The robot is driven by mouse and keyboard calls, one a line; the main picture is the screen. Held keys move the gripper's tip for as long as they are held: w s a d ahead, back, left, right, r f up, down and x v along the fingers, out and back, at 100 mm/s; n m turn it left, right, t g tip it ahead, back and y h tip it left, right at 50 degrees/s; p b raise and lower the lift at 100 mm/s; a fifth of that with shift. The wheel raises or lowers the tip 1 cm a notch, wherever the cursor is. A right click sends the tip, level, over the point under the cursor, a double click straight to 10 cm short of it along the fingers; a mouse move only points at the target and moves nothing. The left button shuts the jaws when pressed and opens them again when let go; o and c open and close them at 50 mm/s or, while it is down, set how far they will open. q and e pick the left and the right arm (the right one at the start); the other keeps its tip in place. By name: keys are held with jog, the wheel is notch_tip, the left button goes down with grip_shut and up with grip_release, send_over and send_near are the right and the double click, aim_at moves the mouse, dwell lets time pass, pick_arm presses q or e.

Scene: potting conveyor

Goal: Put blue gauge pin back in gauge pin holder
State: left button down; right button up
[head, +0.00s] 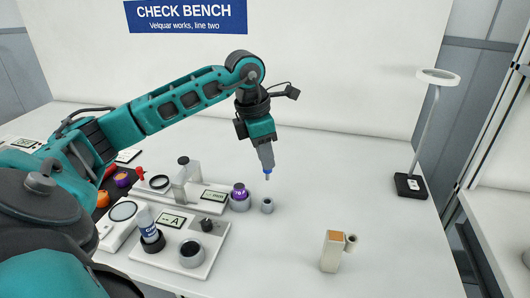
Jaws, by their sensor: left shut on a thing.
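My left gripper (266,164) points down and is shut on the blue gauge pin (267,171). A small grey open-topped cylinder (267,206), which looks like the gauge pin holder, stands upright on the white bench. In the picture the pin hangs almost straight above it, with a visible gap between them. I cannot tell how well they line up in depth. My right gripper is not in view.
A purple-topped piece (239,192) stands close left of the cylinder. Further left are a white instrument with a dark knob (207,225) and a labelled bottle (145,220). A beige block (332,252) stands front right, a lamp (411,185) far right. The bench between is clear.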

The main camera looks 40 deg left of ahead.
pick_arm(q)
jog(key=shift+f+b, duration=2.25)
jog(key=shift+f, duration=0.5)
jog(key=shift+r, duration=0.15)
jog(key=shift+f, duration=0.2)
jog(key=shift+f+b, duration=1.2)
jog(key=shift+f, duration=0.65)
jog(key=c, duration=0.9)
grip_release()
